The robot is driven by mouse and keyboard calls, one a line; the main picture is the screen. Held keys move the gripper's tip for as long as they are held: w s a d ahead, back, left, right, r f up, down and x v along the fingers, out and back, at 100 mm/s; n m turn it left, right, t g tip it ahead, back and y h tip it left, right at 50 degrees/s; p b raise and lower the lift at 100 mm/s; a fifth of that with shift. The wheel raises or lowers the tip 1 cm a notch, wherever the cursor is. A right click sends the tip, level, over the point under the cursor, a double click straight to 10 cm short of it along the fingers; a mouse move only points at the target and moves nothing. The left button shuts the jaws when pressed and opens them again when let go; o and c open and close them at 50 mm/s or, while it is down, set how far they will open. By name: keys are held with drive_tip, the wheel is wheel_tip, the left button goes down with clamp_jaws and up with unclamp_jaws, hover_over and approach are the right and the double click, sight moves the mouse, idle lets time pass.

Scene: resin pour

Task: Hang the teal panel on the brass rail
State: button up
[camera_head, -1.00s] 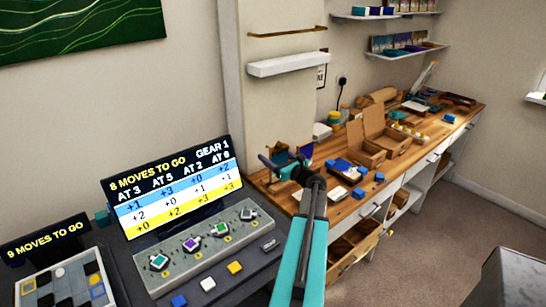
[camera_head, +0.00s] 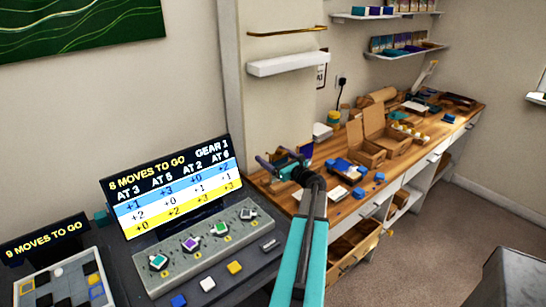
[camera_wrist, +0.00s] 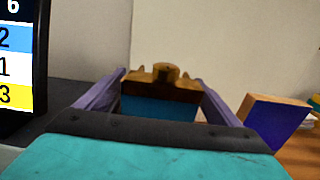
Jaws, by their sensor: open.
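The brass rail (camera_head: 287,31) is fixed to the wall above a white shelf, with nothing hanging on it. My gripper (camera_head: 274,160) is at the near left end of the wooden bench, well below the rail. In the wrist view its two purple fingers (camera_wrist: 162,90) are open. A teal-blue panel (camera_wrist: 158,108) with a brown, brass-like top piece shows between them, with a gap visible at the right finger. Its lower part is hidden behind my gripper body. In the head view the panel is mostly hidden by my gripper.
A blue-purple panel (camera_wrist: 272,124) with a wooden edge stands right of my gripper. The white shelf (camera_head: 288,64) juts out below the rail. Cardboard boxes (camera_head: 366,150) and blue blocks crowd the bench. A lit scoreboard (camera_head: 170,185) and a control console (camera_head: 205,245) stand at left.

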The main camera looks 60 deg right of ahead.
drive_tip(key=shift+r+p, duration=0.2)
drive_tip(key=shift+p, duration=0.1)
drive_tip(key=b+v, duration=0.1)
drive_tip(key=v, duration=0.6)
drive_tip(key=b+v, duration=0.1)
drive_tip(key=v, duration=0.2)
drive_tip(key=shift+s+a+r+b, duration=0.15)
drive_tip(key=shift+s+r+b, duration=0.1)
drive_tip(key=shift+r+b, duration=0.05)
drive_tip(key=shift+s+a+r, duration=0.1)
drive_tip(key=shift+s+a, duration=0.1)
drive_tip(key=shift+s, duration=0.5)
drive_tip(key=shift+s, duration=0.15)
